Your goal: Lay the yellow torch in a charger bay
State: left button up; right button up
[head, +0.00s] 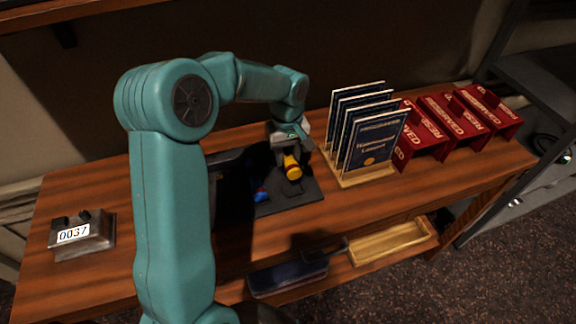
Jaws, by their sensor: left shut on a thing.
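The yellow torch (292,168) shows in the head view as a short yellow barrel with a red band beside it. My left gripper (288,152) is shut on the torch and holds it over the right part of a dark charger base (310,188). A small blue thing (261,196) lies on the dark base just left of the torch. My left arm hides much of the base's left part, and I cannot make out the separate bays. Whether the torch touches the base I cannot tell. My right gripper is not in view.
A wooden rack of dark blue booklets (368,140) stands close right of the charger, with red "RESERVED" signs (440,125) beyond it. A metal counter reading 0037 (84,235) sits at far left. A wooden tray (390,242) and a dark tray (288,277) lie on the lower shelf.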

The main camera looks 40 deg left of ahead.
pick_arm(q)
jog(key=f, duration=0.4)
jog(key=shift+s+d+f, duration=0.2)
jog(key=shift+s, duration=0.1)
jog(key=shift+w+f, duration=0.25)
jog(key=shift+f, duration=0.15)
jog(key=shift+s+r, duration=0.15)
jog(key=shift+f, duration=0.2)
jog(key=o, duration=1.1)
jog(key=shift+f, duration=0.1)
jog(key=shift+o, duration=0.2)
jog(key=shift+r, duration=0.2)
